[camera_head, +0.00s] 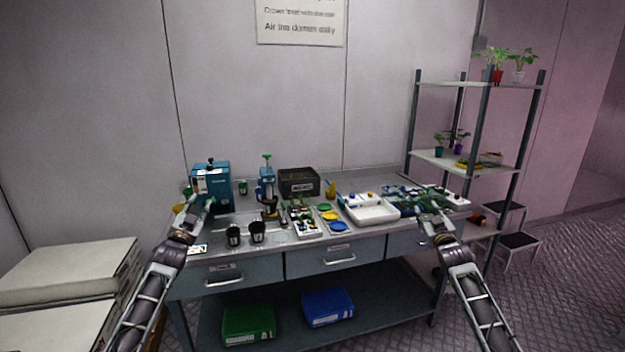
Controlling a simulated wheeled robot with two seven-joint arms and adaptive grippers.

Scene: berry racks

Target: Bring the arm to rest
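My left gripper (196,214) is at the left end of the workbench (290,243), in front of a blue machine (211,184). Its fingers are small and partly lost against the machine, so I cannot tell whether it is open or shut. My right gripper (428,208) is over the right part of the bench, in front of blue and green items. Its fingertips blend with those items, so its opening is unclear. I cannot make out anything held in either gripper.
Two black pots (256,232) stand near the front edge. A white tray (371,211), a black box (299,182) and a blue-and-black device (267,188) are on the bench. A shelf rack (480,84) stands at the right. White slabs (62,272) are stacked at the left.

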